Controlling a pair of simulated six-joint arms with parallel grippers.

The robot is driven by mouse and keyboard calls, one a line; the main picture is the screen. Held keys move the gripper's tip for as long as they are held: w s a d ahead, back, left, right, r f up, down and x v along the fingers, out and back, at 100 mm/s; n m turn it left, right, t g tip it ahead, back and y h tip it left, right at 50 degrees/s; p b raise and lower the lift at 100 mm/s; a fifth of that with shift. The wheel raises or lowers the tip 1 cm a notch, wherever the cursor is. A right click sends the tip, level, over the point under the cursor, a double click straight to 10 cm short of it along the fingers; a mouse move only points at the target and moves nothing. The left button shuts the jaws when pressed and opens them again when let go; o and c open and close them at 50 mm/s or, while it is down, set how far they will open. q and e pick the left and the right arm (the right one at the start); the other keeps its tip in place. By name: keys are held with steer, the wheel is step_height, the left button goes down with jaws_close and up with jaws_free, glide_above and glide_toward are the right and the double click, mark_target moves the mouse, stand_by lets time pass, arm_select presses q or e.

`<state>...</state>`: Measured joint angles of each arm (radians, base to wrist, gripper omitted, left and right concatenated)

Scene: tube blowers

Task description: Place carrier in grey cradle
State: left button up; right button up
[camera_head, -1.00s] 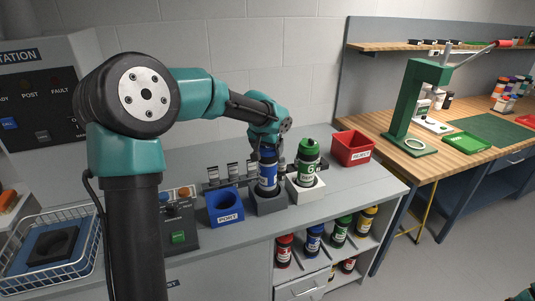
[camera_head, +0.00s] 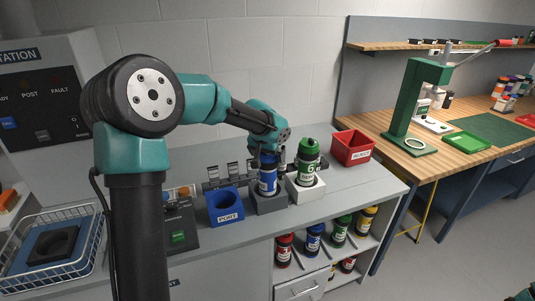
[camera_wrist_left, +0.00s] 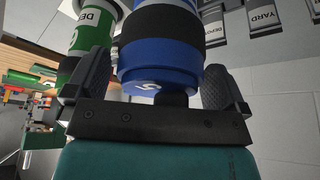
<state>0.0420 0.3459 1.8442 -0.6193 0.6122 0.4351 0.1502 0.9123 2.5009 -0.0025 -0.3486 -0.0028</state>
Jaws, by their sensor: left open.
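The blue carrier (camera_head: 268,184) with a white label stands upright in the grey cradle (camera_head: 269,204). In the left wrist view the blue carrier (camera_wrist_left: 160,62) is between the fingers of my left gripper (camera_wrist_left: 153,90). The fingers are apart, with a gap showing on each side of the carrier's end. In the head view my left gripper (camera_head: 269,156) is at the top of the carrier, partly hidden by its own wrist.
A green carrier (camera_head: 308,163) stands close by in a white cradle (camera_head: 305,193). A red reject bin (camera_head: 352,148) stands at the right. Labelled tags (camera_head: 232,171) stand behind the cradles.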

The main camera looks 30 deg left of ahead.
arm_select(q)
steer(key=v, duration=1.2)
steer(key=shift+r, duration=0.1)
stand_by(0.4)
steer(key=s+d+f+g+h, duration=0.1)
steer(key=s+d+f, duration=0.4)
steer(key=f, duration=1.1)
steer(key=s+d+f+g+h, duration=0.1)
steer(key=s+d+f, duration=0.4)
steer(key=s+f, duration=0.5)
steer(key=s+d+f+g+h, duration=0.1)
steer(key=s+d+f, duration=0.5)
steer(key=f, duration=1.7)
steer(key=shift+s+f+n+g+h, duration=0.35)
steer(key=shift+s+h, duration=0.25)
steer(key=shift+s, duration=0.5)
